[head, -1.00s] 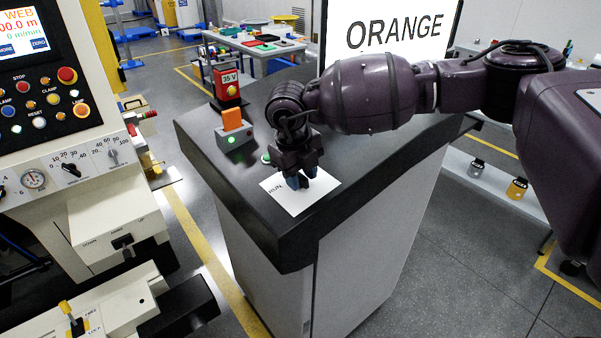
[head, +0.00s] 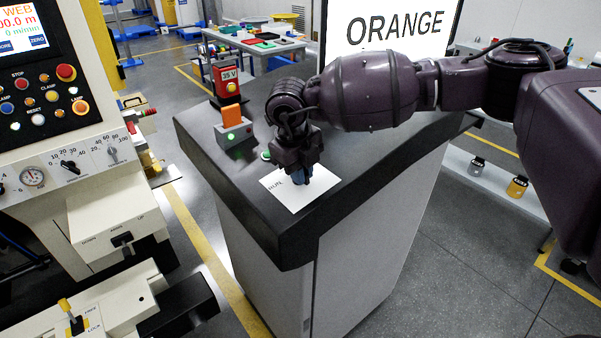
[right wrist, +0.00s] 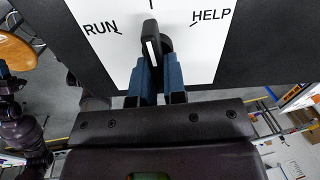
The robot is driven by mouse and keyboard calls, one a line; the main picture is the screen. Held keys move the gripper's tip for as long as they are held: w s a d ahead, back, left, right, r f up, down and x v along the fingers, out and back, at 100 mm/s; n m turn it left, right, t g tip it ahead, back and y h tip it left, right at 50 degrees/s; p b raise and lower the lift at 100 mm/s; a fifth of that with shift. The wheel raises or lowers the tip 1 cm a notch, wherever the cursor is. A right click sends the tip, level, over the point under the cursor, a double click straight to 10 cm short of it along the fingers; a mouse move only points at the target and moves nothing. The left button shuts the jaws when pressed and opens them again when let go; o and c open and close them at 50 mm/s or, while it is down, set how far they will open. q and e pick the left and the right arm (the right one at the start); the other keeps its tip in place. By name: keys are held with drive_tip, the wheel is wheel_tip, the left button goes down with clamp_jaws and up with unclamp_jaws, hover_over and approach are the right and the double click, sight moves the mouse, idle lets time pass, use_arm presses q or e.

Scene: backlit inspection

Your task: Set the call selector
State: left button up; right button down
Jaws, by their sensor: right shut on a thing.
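The call selector is a black knob (right wrist: 152,42) with a white pointer line, standing on a white plate (right wrist: 208,60) in the right wrist view. The plate has RUN at the left, HELP at the right and a tick mark at the top between them. The pointer line points roughly up towards that middle tick. My right gripper (right wrist: 155,78) has its blue fingers shut on the knob, one on each side. In the head view my right gripper (head: 302,178) points down over the white plate (head: 306,196), and the knob is hidden there. My left gripper is not in view.
A screen (head: 385,25) reading ORANGE stands behind the dark console top (head: 375,155). A small box with an orange block (head: 231,115) and a red unit marked 35 V (head: 228,82) stand at the console's left edge. A machine panel (head: 45,105) is at far left.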

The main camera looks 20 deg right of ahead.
drive_tip(key=n+b, duration=0.2)
drive_tip(key=n, duration=0.1)
drive_tip(key=shift+w+d+f, duration=0.1)
drive_tip(key=shift+d+f, duration=0.05)
drive_tip(key=shift+d+n+b, duration=0.1)
drive_tip(key=shift+n+b, duration=0.45)
drive_tip(key=shift+n, duration=0.35)
drive_tip(key=n+b, duration=0.1)
drive_tip(key=n, duration=0.2)
drive_tip(key=shift+w, duration=0.2)
drive_tip(key=shift+w+d+r+n+b, duration=0.15)
drive_tip(key=shift+n+b, duration=0.45)
drive_tip(key=shift+n, duration=0.7)
drive_tip(key=shift+r+n, duration=0.1)
drive_tip(key=shift+n, duration=0.2)
drive_tip(key=c, duration=1.2)
unclamp_jaws()
